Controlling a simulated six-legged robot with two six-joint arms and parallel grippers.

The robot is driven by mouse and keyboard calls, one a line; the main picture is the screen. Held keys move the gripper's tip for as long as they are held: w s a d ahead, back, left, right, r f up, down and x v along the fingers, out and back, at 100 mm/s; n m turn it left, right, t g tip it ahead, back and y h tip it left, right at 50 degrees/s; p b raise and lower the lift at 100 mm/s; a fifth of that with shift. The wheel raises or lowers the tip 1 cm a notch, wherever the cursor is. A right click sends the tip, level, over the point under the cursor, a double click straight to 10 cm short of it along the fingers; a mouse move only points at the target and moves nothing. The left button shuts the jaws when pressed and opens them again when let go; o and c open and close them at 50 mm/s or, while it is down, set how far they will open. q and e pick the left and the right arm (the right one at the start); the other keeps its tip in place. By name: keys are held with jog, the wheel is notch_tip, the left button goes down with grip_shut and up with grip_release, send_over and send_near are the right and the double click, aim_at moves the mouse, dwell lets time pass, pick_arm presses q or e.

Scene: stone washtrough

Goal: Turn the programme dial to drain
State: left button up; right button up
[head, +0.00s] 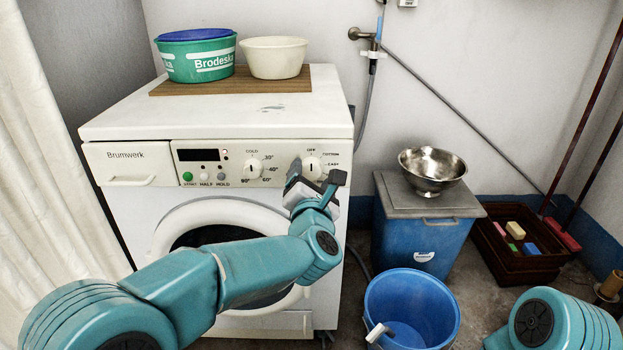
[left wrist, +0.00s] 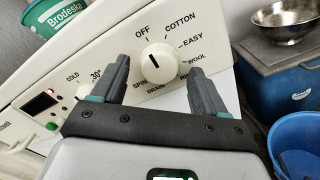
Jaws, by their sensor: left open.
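The programme dial (head: 311,167) is a round white knob at the right of the washing machine's front panel. In the left wrist view the dial (left wrist: 159,57) has a dark pointer line that appears to aim at OFF. COTTON, EASY and WOOL are printed to its right, DRAIN below it and SPIN at lower left. My left gripper (head: 316,181) is open in front of the panel, just below the dial. In the left wrist view its fingers (left wrist: 158,68) stand apart on either side of the dial, with no visible contact. My right gripper is out of view.
A second knob (head: 253,168), for temperature, sits left of the dial. A green tub (head: 197,62) and a cream bowl (head: 274,57) stand on top of the machine. A blue bin (head: 412,240) with a steel bowl (head: 432,168) and a blue bucket (head: 440,315) stand at right.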

pick_arm(q)
jog(key=shift+w, duration=0.4)
jog(key=c, duration=1.1)
jog(key=shift+o, duration=0.2)
